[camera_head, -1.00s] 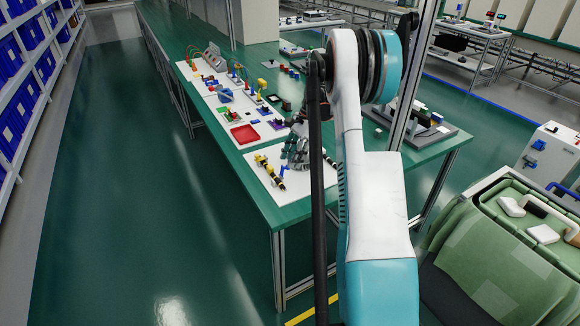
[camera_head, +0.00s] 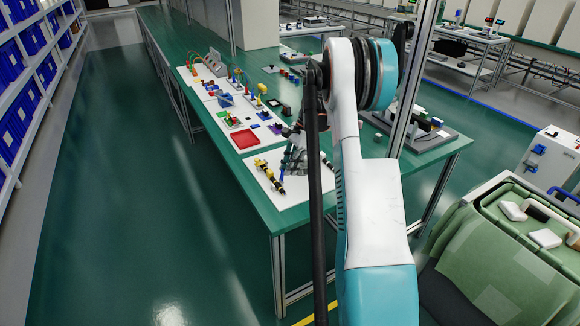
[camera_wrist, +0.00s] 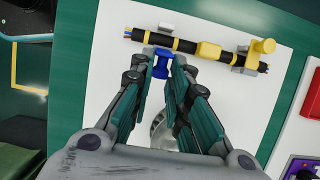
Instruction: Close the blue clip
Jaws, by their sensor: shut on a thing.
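The blue clip (camera_wrist: 161,65) sits at the lower edge of a black-and-yellow cable (camera_wrist: 185,45) in the wrist view. The cable lies across a white board (camera_wrist: 105,88). My gripper (camera_wrist: 162,70) has its two fingertips on either side of the blue clip and is shut on it. Whether the clip is fully around the cable cannot be told. In the head view my gripper (camera_head: 292,162) is low over the white board (camera_head: 292,198), beside the cable (camera_head: 268,174), and partly hidden by my arm.
A yellow fitting (camera_wrist: 262,47) stands at the cable's right end, and a grey holder (camera_wrist: 166,27) is just above the cable. A red tray (camera_head: 244,139) and several coloured parts stand farther along the green table (camera_head: 262,215). The board's near part is clear.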

